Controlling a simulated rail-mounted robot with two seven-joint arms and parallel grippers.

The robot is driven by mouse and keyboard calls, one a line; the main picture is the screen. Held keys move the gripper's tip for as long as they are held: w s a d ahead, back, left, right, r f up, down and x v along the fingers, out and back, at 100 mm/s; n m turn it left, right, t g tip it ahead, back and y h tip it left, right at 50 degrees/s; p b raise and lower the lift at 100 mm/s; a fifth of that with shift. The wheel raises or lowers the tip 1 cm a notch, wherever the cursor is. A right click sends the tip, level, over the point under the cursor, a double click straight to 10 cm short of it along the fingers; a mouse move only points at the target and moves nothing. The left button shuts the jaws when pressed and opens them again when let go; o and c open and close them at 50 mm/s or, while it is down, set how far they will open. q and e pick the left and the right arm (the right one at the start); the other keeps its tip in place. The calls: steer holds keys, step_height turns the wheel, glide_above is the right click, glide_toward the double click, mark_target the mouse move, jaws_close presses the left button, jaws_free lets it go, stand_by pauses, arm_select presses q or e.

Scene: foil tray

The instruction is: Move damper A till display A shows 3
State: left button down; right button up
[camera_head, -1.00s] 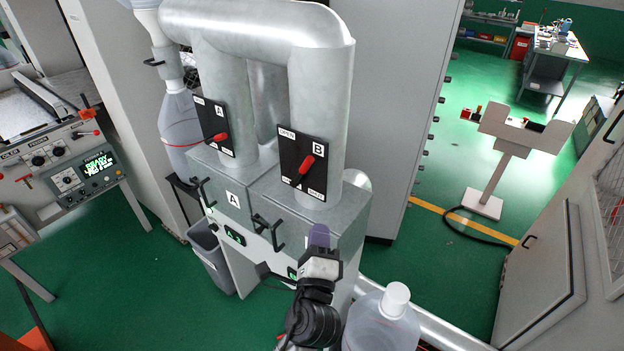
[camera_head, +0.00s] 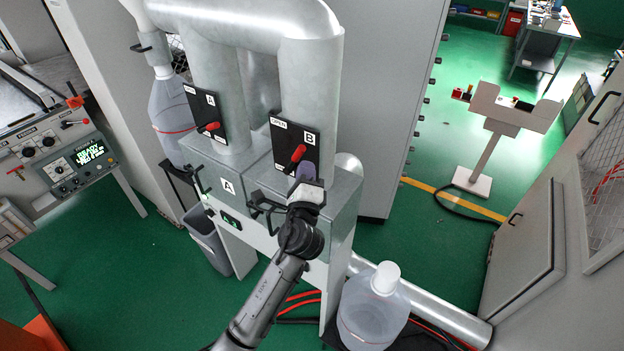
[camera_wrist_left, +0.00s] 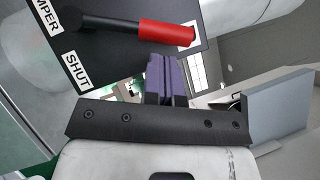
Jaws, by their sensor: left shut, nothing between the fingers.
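Damper A is a black plate (camera_head: 204,111) on the left duct, with a red-handled lever (camera_head: 209,127). Display A (camera_head: 232,221) is a small green-lit panel on the front of cabinet A; its digit is too small to read. My left gripper (camera_head: 307,172), with purple fingers, is shut and empty, just below damper B's plate (camera_head: 292,146), to the right of damper A. In the left wrist view my shut fingers (camera_wrist_left: 165,75) are below a red lever handle (camera_wrist_left: 167,34) on a black plate marked SHUT; I see no grip on it. My right gripper is out of view.
Damper B's red lever (camera_head: 298,153) is close to my left gripper. Black brackets stick out of the cabinet front. A clear jug with a white cap (camera_head: 372,307) stands at the lower right, a grey bin (camera_head: 205,240) at left. Green floor is open at left.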

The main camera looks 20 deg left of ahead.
mark_target(297, 157)
arm_select(q)
steer(key=shift+w+a+r, duration=0.25)
steer(key=shift+a, duration=0.2)
steer(key=shift+w+a+r+n+p, duration=0.15)
steer(key=shift+a+r+n+p, duration=0.35)
steer(key=shift+p, duration=0.55)
steer(key=shift+f+g, duration=0.1)
steer(key=shift+g, duration=0.2)
